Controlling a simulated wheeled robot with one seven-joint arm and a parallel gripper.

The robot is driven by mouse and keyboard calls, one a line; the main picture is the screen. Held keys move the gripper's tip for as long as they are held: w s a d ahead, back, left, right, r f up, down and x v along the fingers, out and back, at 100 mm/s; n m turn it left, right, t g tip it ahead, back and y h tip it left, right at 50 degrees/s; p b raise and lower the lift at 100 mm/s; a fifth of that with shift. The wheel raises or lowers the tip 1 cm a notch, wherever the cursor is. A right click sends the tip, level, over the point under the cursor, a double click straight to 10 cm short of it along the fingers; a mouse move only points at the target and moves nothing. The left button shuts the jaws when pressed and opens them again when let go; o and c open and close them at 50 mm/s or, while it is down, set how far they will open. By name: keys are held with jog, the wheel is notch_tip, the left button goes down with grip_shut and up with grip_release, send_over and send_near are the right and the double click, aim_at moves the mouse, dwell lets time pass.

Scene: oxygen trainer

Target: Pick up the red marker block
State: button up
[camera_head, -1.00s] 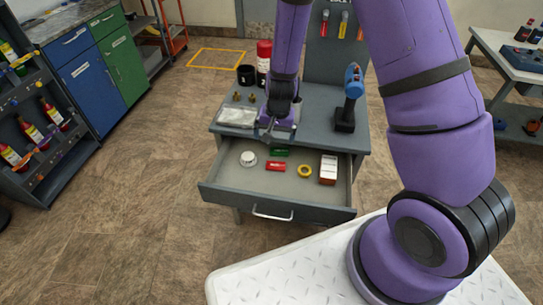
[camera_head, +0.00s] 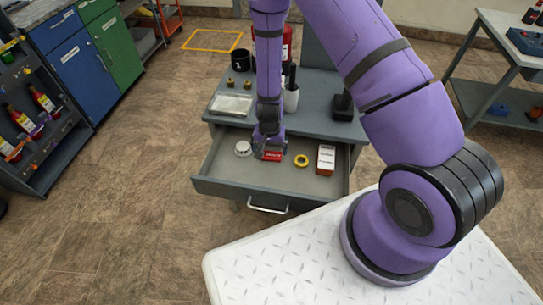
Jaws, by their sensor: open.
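The red marker block (camera_head: 272,156) lies in the open drawer (camera_head: 246,190) of the grey workbench. Only part of it shows, because my gripper (camera_head: 270,152) is right over it. My gripper points down into the drawer and is open; I cannot tell whether its fingers are around the block or just above it. The green block seen earlier is hidden behind my gripper and arm.
In the drawer, a white round object (camera_head: 243,148) sits left of my gripper, a yellow ring (camera_head: 301,160) right of it, and a white and brown box (camera_head: 326,159) further right. On the bench stand a tray (camera_head: 231,105), a black cup (camera_head: 241,60) and a white holder (camera_head: 291,98).

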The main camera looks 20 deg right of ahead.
aim_at(271, 159)
jog(key=f, duration=0.3)
jog(key=shift+s+d+f, duration=0.15)
jog(key=shift+s+f, duration=0.05)
jog(key=shift+f, duration=0.95)
jog(key=c, duration=0.8)
